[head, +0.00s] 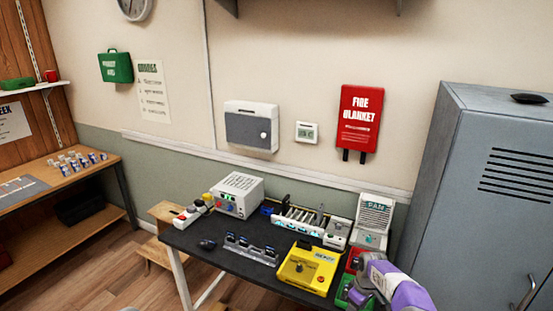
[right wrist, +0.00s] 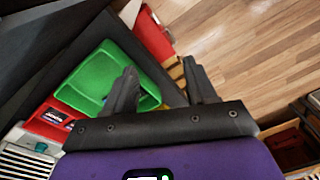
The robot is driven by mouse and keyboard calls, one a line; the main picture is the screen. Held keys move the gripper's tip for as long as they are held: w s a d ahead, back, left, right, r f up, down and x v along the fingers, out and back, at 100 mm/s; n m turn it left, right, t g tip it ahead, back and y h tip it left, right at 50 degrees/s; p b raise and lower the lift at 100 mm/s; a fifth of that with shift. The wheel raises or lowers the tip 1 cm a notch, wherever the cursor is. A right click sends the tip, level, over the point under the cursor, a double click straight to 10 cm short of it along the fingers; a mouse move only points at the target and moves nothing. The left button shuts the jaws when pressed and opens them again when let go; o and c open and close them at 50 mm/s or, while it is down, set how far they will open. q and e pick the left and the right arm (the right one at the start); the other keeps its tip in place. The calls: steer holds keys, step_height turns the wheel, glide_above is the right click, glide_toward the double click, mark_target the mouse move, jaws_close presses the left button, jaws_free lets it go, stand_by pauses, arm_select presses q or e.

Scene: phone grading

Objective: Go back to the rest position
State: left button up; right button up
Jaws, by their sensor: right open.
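My right arm reaches in at the bottom right of the head view, purple and grey, with its right gripper (head: 358,295) low over the table's right end. In the right wrist view the right gripper (right wrist: 163,82) is open, its two dark fingers apart with nothing between them. One finger overlaps the green tray (right wrist: 88,78); the other is over the table's edge and floor. The green tray shows only partly in the head view (head: 342,290), beside the arm.
The dark table (head: 195,240) carries a yellow tray (head: 318,258), a white box with buttons (head: 240,181), a row of slots (head: 300,222) and a small phone rack (head: 250,250). A grey locker (head: 490,190) stands close on the right. Wooden floor (head: 120,278) is open at front left.

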steer(key=s+a+f+m+y, duration=0.3)
steer(key=s+a+f+m, duration=0.1)
steer(key=s+a+f, duration=0.85)
steer(key=s+a+m, duration=0.2)
steer(key=s+m, duration=0.1)
steer(key=s, duration=0.8)
steer(key=s+a+f+m, duration=0.1)
steer(key=s+a+m, duration=0.1)
steer(key=s, duration=0.9)
steer(key=shift+m+t, duration=0.3)
steer(key=shift+m, duration=0.5)
steer(key=shift+f, duration=0.15)
